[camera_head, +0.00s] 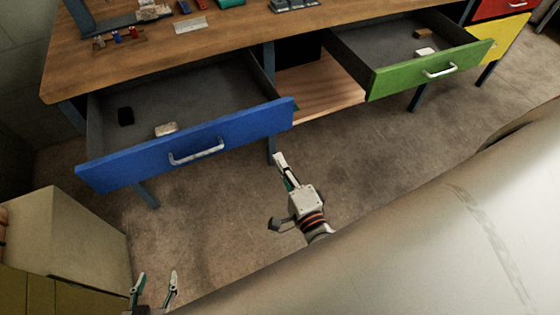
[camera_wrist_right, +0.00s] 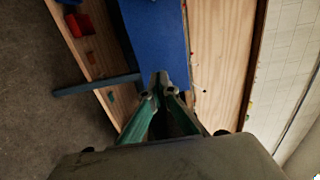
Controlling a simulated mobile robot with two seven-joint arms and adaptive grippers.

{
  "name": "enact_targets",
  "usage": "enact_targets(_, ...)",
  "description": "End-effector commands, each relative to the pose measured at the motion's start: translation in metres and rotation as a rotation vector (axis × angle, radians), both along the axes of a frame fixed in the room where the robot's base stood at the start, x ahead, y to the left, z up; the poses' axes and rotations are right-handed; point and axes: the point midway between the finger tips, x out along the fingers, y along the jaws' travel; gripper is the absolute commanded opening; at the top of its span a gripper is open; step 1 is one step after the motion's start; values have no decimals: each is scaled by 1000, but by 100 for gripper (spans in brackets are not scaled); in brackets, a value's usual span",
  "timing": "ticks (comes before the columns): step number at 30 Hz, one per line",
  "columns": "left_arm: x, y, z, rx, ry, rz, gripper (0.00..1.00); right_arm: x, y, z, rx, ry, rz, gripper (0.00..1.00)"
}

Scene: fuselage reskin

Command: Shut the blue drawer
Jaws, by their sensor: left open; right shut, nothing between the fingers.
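The blue drawer (camera_head: 190,147) is pulled out from the wooden workbench in the head view, with a silver handle (camera_head: 197,152) on its front. My left gripper (camera_head: 154,278) is open and empty at the bottom left, well below the drawer front.
A green drawer (camera_head: 430,70) is also open to the right, with a yellow drawer (camera_head: 497,45) beyond. A pale box (camera_head: 65,240) stands at the lower left. A large pale curved surface fills the lower right. Bare floor (camera_head: 215,210) lies below the blue drawer.

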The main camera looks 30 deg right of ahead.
Motion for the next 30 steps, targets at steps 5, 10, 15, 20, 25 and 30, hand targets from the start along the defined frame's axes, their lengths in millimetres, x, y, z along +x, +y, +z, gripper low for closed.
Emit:
enact_targets(5, -1, 0, -1, 0, 3, 0, 47, 38, -1, 1, -1, -3, -1, 0)
enact_targets(10, -2, 0, -3, -1, 7, 0, 47, 70, -2, 1, -2, -2, 1, 0)
enact_targets(15, -3, -1, -4, -2, 10, -1, 47, 94, -3, 0, -2, 0, 2, 0)
enact_targets(20, -3, -1, -5, -2, 11, -2, 47, 105, -4, 0, -4, 0, 1, 0)
enact_targets(25, -3, -1, -4, -2, 9, -2, 47, 108, -4, -1, -5, 1, 2, 0)
enact_targets(30, -3, -1, -2, -3, 6, -2, 47, 108, -4, 0, -5, 1, 2, 0)
